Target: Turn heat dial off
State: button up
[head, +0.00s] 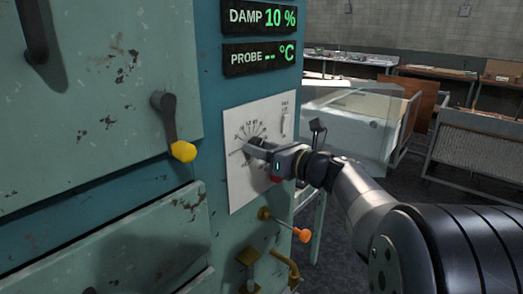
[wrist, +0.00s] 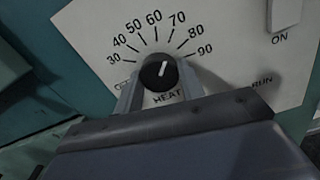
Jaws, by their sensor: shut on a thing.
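The heat dial (wrist: 158,72) is a small round black knob with a white pointer line, on a white plate (wrist: 95,30) marked from OFF through 30 to 90. Its pointer tilts up and slightly right, toward about 60 to 70. My gripper (wrist: 160,88) has a finger on each side of the knob and is shut on it. In the head view my gripper (head: 258,151) reaches the plate (head: 240,195) from the right and hides most of the knob.
The green cabinet displays (head: 260,17) read DAMP 10 % and PROBE -- °C. A yellow-tipped lever (head: 182,150) stands left of the plate. An orange-tipped lever (head: 302,235) and a brass handle (head: 285,262) are below. An ON switch (wrist: 284,14) is up right of the dial.

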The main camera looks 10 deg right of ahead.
jog(key=shift+w+d+r+n+b, duration=0.1)
jog(key=shift+n+b, duration=11.3)
jog(key=shift+n, duration=2.3)
jog(key=o, duration=1)
jog(key=shift+r, duration=0.1)
